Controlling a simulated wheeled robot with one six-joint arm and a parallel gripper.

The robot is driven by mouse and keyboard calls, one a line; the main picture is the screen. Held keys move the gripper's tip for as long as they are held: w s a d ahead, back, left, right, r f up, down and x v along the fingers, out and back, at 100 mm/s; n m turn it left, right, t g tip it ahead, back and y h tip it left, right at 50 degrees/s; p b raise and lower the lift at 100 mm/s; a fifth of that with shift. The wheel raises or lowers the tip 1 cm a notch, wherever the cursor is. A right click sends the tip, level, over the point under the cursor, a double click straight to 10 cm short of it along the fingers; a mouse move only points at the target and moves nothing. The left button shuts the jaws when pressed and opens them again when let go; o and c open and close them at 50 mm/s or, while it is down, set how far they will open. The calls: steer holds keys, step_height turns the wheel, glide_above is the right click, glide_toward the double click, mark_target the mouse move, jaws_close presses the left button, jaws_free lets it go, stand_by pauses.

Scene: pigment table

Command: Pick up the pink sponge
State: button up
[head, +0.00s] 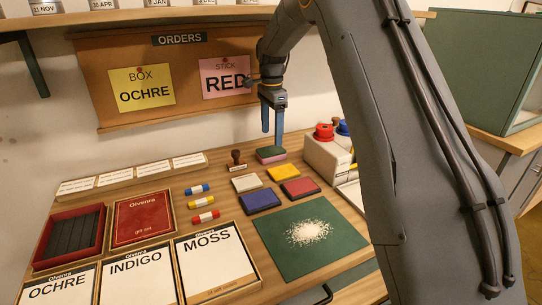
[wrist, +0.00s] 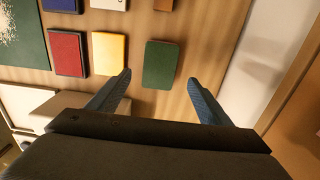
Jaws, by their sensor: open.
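The sponge (head: 271,154) has a green top and a pink lower layer. It lies flat on the table, behind the yellow pad in the head view. In the wrist view only its green top (wrist: 160,62) shows, between the fingertips in the picture. My gripper (head: 272,137) is open and empty, with its fingers pointing down just above the sponge. In the wrist view my gripper (wrist: 159,78) has one finger to each side of the sponge. I cannot tell the exact height gap.
Yellow (head: 283,173), red (head: 300,188), blue (head: 260,201) and white (head: 246,183) pads lie nearby. A wooden stamp (head: 237,160) stands left of the sponge. A pale box with red and blue knobs (head: 325,155) stands close on the right. A green mat (head: 330,250) holds white powder.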

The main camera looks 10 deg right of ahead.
mark_target(271, 150)
step_height(271, 150, down, 7)
steer(key=shift+s+a+f+p, duration=0.1)
steer(key=shift+s+a+p, duration=0.05)
steer(key=shift+p, duration=0.5)
steer(key=c, duration=1.1)
